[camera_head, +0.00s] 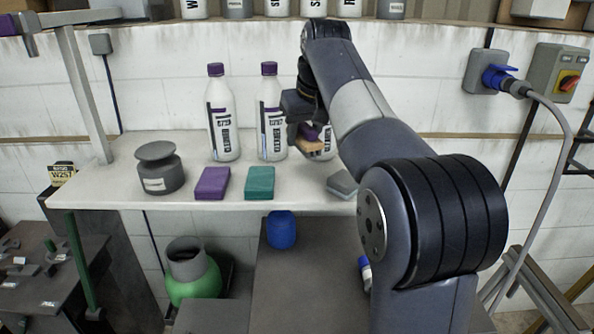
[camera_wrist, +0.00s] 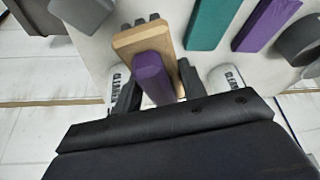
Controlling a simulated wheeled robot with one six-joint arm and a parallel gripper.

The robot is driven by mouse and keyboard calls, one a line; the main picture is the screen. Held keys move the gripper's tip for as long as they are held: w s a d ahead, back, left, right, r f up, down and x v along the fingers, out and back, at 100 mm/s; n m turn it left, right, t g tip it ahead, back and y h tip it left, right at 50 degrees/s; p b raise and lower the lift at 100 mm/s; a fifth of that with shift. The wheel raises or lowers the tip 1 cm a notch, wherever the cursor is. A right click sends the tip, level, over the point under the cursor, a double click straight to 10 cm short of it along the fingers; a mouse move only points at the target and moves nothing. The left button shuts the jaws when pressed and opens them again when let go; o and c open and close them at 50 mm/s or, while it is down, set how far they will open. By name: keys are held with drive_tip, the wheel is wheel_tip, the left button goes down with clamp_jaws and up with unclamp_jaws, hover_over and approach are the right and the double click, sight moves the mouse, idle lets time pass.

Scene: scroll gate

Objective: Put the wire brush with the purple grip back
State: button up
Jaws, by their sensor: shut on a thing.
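The wire brush is a light wooden block (camera_wrist: 143,38) with a purple grip (camera_wrist: 152,76) on it and dark tufts showing at its far edge in the wrist view. My gripper (camera_wrist: 157,80) is shut on the purple grip, with one dark finger on each side. In the head view my gripper (camera_head: 303,122) holds the brush (camera_head: 316,147) over the back right part of the pale shelf (camera_head: 300,197), in front of the rightmost white bottle. Whether the brush touches the shelf cannot be told. My arm hides part of the shelf's right side.
White bottles, two with purple caps (camera_head: 219,115) (camera_head: 270,112) visible, stand along the back wall. A purple block (camera_head: 212,183), a teal block (camera_head: 260,183) and a grey block (camera_head: 342,184) lie near the shelf's front. A grey lidded pot (camera_head: 160,170) stands at left.

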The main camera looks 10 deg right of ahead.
sight(314, 131)
drive_tip(key=shift+w+f, duration=0.2)
drive_tip(key=shift+f, duration=0.05)
wheel_tip(314, 131, down, 9)
drive_tip(key=shift+f+b, duration=0.2)
drive_tip(key=shift+b, duration=0.2)
drive_tip(key=shift+f, duration=0.1)
drive_tip(key=o, duration=1)
drive_tip(key=v, duration=1.2)
